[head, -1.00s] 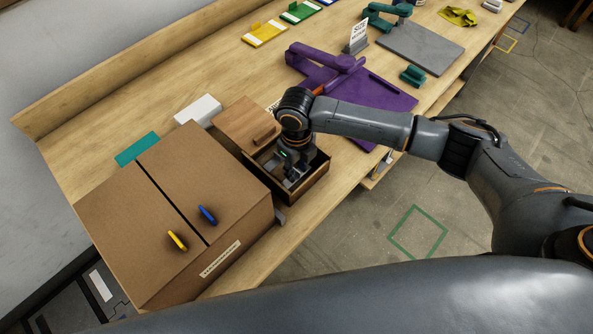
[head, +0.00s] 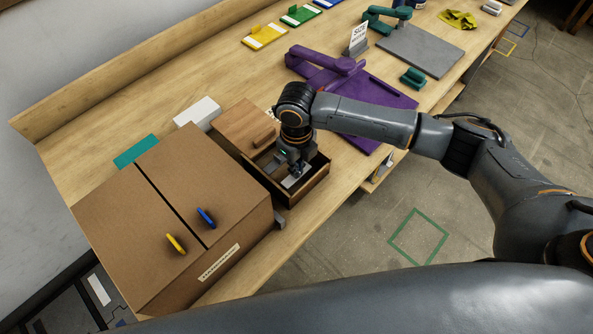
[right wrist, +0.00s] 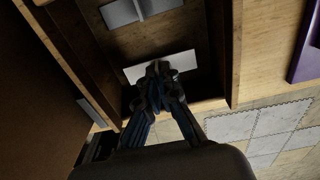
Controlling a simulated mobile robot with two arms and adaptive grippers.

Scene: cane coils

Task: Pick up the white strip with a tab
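The white strip (right wrist: 182,63) lies flat near one end wall inside an open wooden box; in the head view a bit of the strip (head: 296,180) shows under my right gripper (head: 298,168). In the right wrist view the fingertips of my right gripper (right wrist: 158,70) are close together over the middle of the strip, apparently closed on its small tab. The tab is mostly hidden by the fingers. I cannot tell whether the strip is clear of the box floor. My left gripper is not in view.
The open box (head: 318,172) has raised walls around the gripper. A grey piece (right wrist: 140,10) lies further inside it. A wooden lid with a handle (head: 240,125) covers its other part. A large brown box (head: 170,210) stands at left, a purple stand (head: 375,98) beyond.

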